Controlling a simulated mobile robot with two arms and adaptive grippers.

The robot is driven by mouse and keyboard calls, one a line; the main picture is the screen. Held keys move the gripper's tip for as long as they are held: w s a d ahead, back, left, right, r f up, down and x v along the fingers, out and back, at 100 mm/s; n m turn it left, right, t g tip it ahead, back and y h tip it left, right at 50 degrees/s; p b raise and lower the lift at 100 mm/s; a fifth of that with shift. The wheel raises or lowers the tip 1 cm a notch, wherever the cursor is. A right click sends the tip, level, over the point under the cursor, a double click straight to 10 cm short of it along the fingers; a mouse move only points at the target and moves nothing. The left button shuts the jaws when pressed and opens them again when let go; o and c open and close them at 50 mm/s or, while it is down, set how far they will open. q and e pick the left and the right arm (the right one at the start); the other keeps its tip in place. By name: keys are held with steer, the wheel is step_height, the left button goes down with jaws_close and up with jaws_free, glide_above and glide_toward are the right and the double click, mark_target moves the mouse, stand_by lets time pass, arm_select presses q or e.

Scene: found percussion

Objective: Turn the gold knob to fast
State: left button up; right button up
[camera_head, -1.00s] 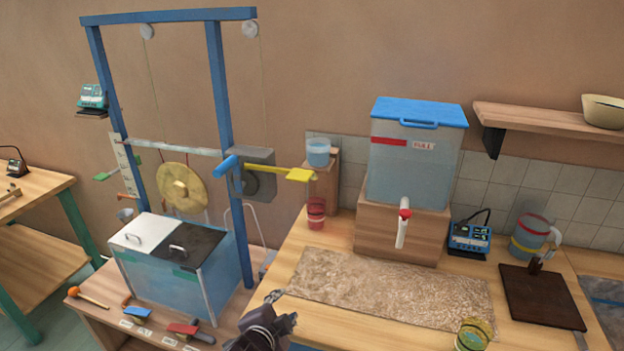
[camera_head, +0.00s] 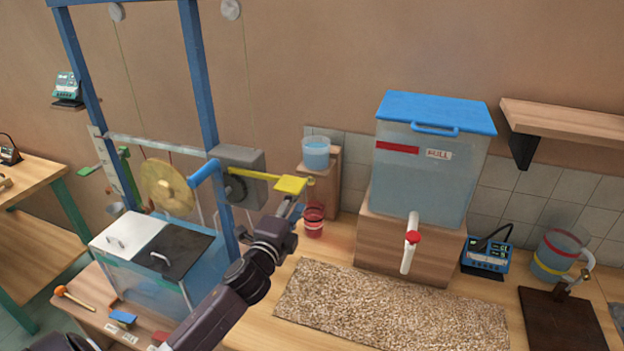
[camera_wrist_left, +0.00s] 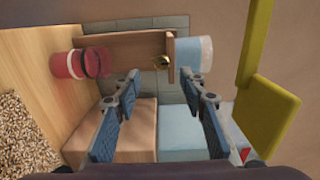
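A small gold knob (camera_wrist_left: 161,61) sits on the side of a wooden stand (camera_wrist_left: 125,48) in the left wrist view. The knob also shows in the head view (camera_head: 311,181), very small, on the stand (camera_head: 322,195). My left gripper (camera_head: 292,208) is raised in front of the stand, just below the yellow paddle. In the wrist view its two blue-padded fingers (camera_wrist_left: 160,84) are spread apart, with the knob framed between the tips and farther off. Nothing is between the fingers. No speed marking is readable. My right gripper is not in view.
The yellow paddle (camera_head: 290,184) is close beside the left gripper. A blue cup (camera_head: 316,152) tops the stand and a red cup (camera_head: 313,221) stands below. A lidded water tank (camera_head: 432,165) with a red-valved spout is to the right. A gravel mat (camera_head: 390,305) lies in front.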

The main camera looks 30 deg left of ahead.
mark_target(310, 182)
arm_select(q)
steer(key=x, duration=0.2)
steer(key=p+x, duration=0.1)
steer(key=x, duration=0.1)
steer(key=shift+r, duration=0.35)
steer(key=x, duration=0.3)
steer(key=shift+f+p, duration=0.2)
steer(key=shift+p, duration=0.1)
steer(key=shift+w, duration=0.1)
steer(key=c, duration=0.6)
jaws_close()
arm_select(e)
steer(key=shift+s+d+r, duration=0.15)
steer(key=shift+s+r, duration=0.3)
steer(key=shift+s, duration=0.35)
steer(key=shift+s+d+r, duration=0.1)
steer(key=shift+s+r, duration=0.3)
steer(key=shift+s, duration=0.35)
